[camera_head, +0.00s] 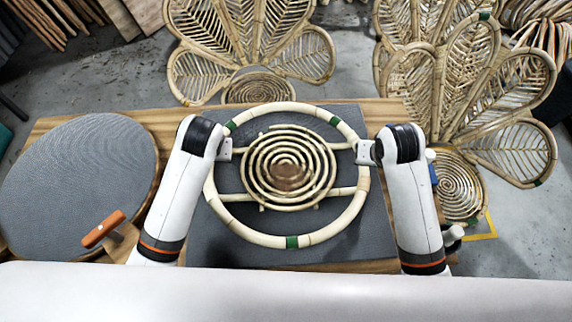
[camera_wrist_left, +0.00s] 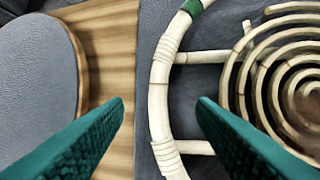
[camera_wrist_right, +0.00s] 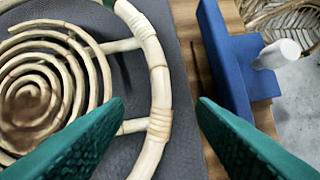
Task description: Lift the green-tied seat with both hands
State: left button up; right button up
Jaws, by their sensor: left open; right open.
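The green-tied seat (camera_head: 325,237) is a round pale rattan ring with a spiral centre and crossbars. Green ties show at its upper left, upper right and bottom. It lies flat on a dark grey mat (camera_head: 370,245). My left gripper (camera_head: 229,149) is open at the ring's left side; in the left wrist view the ring (camera_wrist_left: 158,110) runs between the fingers (camera_wrist_left: 160,103). My right gripper (camera_head: 366,152) is open at the right side; in the right wrist view the ring (camera_wrist_right: 158,80) runs between the fingers (camera_wrist_right: 160,103). I cannot tell how far the fingertips are above the mat.
A round grey pad (camera_head: 75,175) with an orange-handled tool (camera_head: 104,229) lies left on the wooden table (camera_head: 165,118). A blue tool (camera_wrist_right: 222,60) lies at the table's right edge. Rattan chair backs (camera_head: 250,45) (camera_head: 480,100) stand beyond the table.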

pick_arm(q)
jog(key=x, duration=1.1)
jog(key=shift+w+f, duration=0.15)
jog(key=shift+f, duration=0.05)
pick_arm(e)
jog(key=x, duration=1.1)
jog(key=shift+w+a+f, duration=0.1)
jog(key=shift+f, duration=0.15)
pick_arm(q)
jog(key=shift+a, duration=0.1)
grip_shut()
pick_arm(e)
grip_shut()
jog(key=shift+r, duration=0.1)
